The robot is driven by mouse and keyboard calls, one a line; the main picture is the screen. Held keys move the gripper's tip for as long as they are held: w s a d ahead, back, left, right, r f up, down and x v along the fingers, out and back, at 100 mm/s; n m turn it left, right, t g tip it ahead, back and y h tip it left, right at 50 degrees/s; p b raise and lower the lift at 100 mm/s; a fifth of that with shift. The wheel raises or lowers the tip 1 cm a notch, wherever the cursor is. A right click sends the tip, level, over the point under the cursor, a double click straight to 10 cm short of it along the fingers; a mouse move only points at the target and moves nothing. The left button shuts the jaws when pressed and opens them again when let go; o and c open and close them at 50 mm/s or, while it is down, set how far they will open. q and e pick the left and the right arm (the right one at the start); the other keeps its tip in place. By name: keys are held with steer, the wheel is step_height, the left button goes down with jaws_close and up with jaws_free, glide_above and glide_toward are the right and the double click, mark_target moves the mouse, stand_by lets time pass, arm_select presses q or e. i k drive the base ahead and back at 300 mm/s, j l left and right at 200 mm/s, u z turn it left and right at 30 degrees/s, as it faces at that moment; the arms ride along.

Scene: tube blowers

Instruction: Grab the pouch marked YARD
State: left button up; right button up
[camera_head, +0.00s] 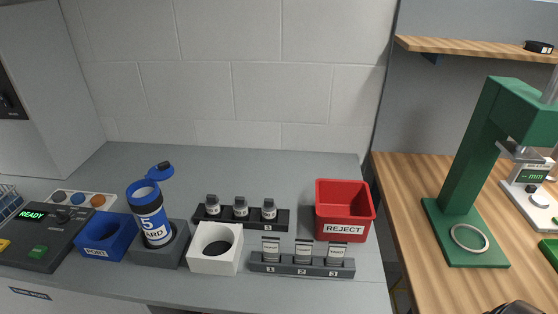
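Each has a pale label whose print is too small to read, so I cannot tell which is marked YARD. A blue and white canister (150,222) with an open blue lid stands in a grey holder; its label shows a 5 and letters ending in ARD. A dark piece at the bottom right edge (516,308) may be my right gripper; its fingers are hidden. My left gripper is out of view.
Several small capped vials stand in a black rack (226,219) behind. A red REJECT bin (344,228), a white block with a round hole (207,262), a blue bin (92,250) and a READY console (37,246) surround them. A green press (468,180) stands on the wooden table.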

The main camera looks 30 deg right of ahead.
mark_target(337, 249)
steer(key=z, duration=1.35)
